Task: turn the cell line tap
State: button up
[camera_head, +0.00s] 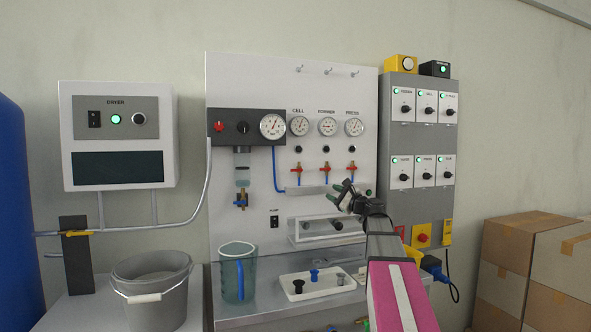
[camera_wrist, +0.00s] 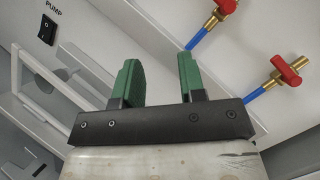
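The cell line tap (camera_head: 296,168) has a red handle on a brass body with a blue hose below, under the gauge labelled CELL on the white panel. My gripper (camera_head: 345,192) is below and to the right of it, in front of the panel. In the wrist view, the green fingers of my gripper (camera_wrist: 159,62) are apart with nothing between them. Two red-handled taps show beyond the fingers there, one at the top edge and one at the right; I cannot tell which lines they serve.
Two similar taps, the corner tap (camera_head: 325,167) and press tap (camera_head: 351,167), stand close by in the same row. A white shelf bracket (camera_head: 300,240) juts out below. A jug (camera_head: 237,272) and a white tray (camera_head: 315,293) stand on the bench. A switch cabinet (camera_head: 400,145) is at the right.

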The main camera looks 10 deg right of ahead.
jog(key=s+a+r+n+h, duration=0.1)
jog(key=s+a+h, duration=0.1)
jog(key=a+h, duration=0.15)
jog(key=s+a+r+h, duration=0.2)
jog(key=a, duration=0.3)
jog(key=n+t+h, duration=0.2)
jog(key=h, duration=0.2)
send_near(294, 171)
jog(key=w, duration=0.3)
jog(key=w+a, duration=0.1)
jog(key=w, duration=0.4)
jog(key=shift+w+a+r, duration=0.15)
jog(key=shift+w+r, duration=0.05)
jog(key=shift+w, duration=0.15)
jog(key=shift+c, duration=0.3)
grip_shut()
